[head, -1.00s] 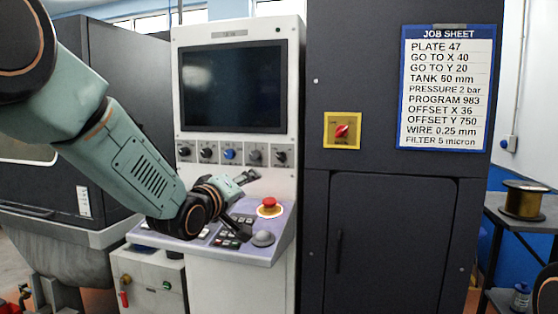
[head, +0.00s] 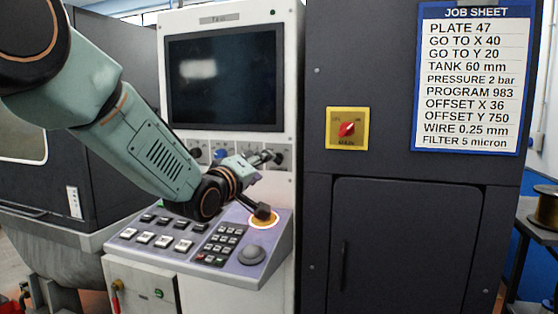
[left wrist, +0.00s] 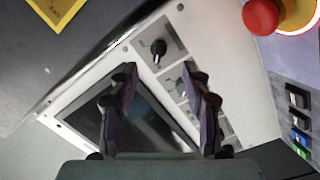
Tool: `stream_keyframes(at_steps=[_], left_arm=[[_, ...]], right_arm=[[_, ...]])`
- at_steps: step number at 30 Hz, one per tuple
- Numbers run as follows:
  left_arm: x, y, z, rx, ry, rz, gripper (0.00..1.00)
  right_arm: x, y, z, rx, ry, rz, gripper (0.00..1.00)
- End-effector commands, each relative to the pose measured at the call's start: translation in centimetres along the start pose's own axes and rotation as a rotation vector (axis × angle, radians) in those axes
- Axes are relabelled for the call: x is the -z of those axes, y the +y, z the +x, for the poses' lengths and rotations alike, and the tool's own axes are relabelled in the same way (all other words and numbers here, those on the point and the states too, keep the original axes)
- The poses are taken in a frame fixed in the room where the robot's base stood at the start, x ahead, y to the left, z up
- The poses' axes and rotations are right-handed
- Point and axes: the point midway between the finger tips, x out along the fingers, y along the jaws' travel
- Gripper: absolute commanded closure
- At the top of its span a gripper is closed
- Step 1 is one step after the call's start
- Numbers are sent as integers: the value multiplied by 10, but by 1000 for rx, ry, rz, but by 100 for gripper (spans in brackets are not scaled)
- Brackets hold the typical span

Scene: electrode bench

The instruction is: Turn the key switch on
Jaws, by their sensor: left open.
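A row of small switches (head: 220,153) sits under the screen on the machine's white panel; one is blue, the others dark. I cannot tell for certain which one is the key switch. The right end of the row is partly hidden by my left gripper (head: 267,184) in the head view. That gripper is open and empty, one finger in front of the row and the other over the red stop button's yellow ring. In the left wrist view, a black switch (left wrist: 159,47) shows just beyond the gap between the fingertips (left wrist: 158,72). My right gripper is out of view.
The sloping console (head: 190,243) with several keys and a grey dome lies below the gripper. A red stop button (left wrist: 261,16) is close by. A red main switch on a yellow plate (head: 347,129) is on the dark cabinet to the right. The screen (head: 225,78) is above.

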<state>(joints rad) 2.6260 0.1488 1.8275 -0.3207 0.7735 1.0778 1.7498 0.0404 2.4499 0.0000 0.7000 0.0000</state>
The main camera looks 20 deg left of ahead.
Motion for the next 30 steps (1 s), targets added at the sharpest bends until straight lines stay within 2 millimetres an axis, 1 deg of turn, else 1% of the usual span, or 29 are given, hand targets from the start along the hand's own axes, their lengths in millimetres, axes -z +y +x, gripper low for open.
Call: stream_keyframes(at_steps=[4,8,21,25,30], left_arm=[[0,0,-2,0,0,-2,52],[0,0,4,-1,0,0,52],[-1,0,58,0,0,0,52],[-1,1,68,-1,0,0,52],[-1,1,74,0,-1,-1,52]], right_arm=[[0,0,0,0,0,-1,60],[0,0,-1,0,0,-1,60],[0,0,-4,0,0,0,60],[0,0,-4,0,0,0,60],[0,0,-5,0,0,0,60]])
